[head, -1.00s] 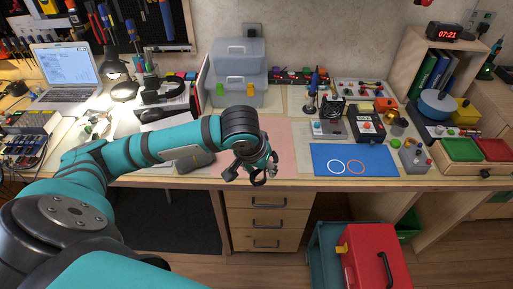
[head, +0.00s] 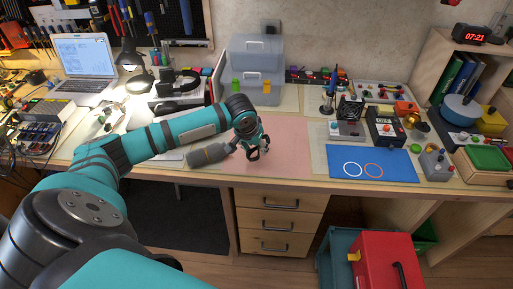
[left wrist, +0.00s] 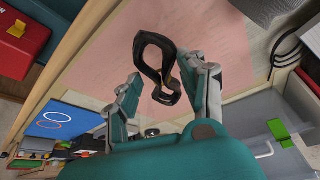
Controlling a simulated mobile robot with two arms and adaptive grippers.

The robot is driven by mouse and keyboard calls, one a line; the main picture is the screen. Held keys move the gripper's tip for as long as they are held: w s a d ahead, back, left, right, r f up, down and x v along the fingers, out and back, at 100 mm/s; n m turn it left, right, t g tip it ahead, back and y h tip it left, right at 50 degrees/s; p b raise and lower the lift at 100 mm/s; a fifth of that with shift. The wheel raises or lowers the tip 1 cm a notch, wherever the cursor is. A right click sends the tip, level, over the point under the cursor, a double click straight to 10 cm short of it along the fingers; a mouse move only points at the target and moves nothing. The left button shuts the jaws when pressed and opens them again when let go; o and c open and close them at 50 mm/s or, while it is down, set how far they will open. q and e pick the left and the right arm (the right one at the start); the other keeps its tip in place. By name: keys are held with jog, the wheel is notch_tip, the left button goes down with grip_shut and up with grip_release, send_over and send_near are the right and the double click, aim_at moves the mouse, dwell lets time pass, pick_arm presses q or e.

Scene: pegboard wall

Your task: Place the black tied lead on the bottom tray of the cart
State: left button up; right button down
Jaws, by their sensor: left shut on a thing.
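My left gripper (head: 252,146) is shut on the black tied lead (head: 257,154), over the pink mat (head: 285,140) on the workbench. In the left wrist view the lead (left wrist: 152,50) is a dark loop between the fingertips of the left gripper (left wrist: 165,76), with the pink mat behind it. The cart appears to be the teal body (head: 336,252) on the floor at the lower right, beside a red toolbox (head: 383,268). Its bottom tray cannot be made out. My right gripper is out of view.
A grey tool (head: 210,154) lies on the bench left of my gripper. A blue mat (head: 350,172) with two rings lies to the right. Drawers (head: 278,221) stand under the bench edge. A clear storage box (head: 255,82) stands behind.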

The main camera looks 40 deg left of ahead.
aim_at(256, 149)
pick_arm(q)
jog(key=shift+w+a, duration=0.5)
jog(key=shift+w, duration=0.25)
jog(key=shift+w+a+f, duration=0.15)
jog(key=shift+f, duration=0.8)
jog(key=shift+w+a+f, duration=0.1)
jog(key=shift+w+f, duration=0.05)
jog(key=shift+f, duration=0.75)
jog(key=o, duration=1.3)
jog(key=shift+f, duration=0.15)
